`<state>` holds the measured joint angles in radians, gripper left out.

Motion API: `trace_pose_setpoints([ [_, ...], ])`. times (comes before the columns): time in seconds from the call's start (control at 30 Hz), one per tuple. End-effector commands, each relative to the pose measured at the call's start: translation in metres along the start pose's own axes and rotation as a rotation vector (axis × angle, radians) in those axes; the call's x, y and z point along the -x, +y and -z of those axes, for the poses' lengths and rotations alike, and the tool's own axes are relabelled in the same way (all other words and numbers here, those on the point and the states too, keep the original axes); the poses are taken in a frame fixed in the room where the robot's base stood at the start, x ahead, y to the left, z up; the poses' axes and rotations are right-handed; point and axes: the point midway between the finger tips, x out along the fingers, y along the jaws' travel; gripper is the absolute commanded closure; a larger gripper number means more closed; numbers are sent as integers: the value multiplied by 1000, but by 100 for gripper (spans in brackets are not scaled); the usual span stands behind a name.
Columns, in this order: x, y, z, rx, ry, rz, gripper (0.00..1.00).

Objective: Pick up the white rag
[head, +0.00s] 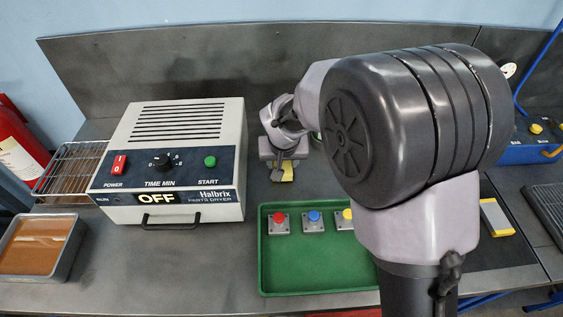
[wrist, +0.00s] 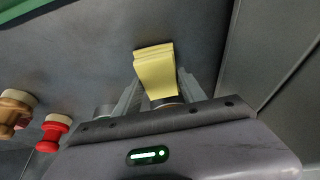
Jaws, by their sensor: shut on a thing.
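A pale yellow folded cloth (wrist: 156,70) is between the fingers of my gripper (wrist: 160,98) in the wrist view. The jaws are shut on its near end and its far end sticks out past the fingertips. In the head view the yellow cloth (head: 287,173) shows just below my gripper (head: 281,167), on or close above the bench between the dryer and the green tray; I cannot tell whether it touches. I see no rag that looks white.
The parts dryer (head: 170,160), reading OFF, stands left of my gripper. A green tray (head: 310,279) with red, blue and yellow buttons lies in front. A red-topped piece (wrist: 52,132) and a tan one (wrist: 14,110) stand nearby. A yellow-and-white block (head: 496,217) lies right.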

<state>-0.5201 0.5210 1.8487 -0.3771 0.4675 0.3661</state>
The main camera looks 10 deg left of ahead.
Motion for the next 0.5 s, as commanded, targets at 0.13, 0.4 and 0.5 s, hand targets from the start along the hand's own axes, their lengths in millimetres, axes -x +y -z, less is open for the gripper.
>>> trace_pose_setpoints([
  [0.13,23,2,10,-2,1,0,97],
  [0.4,67,2,28,-2,2,1,97],
  [0.5,63,24,26,-5,-2,-2,97],
])
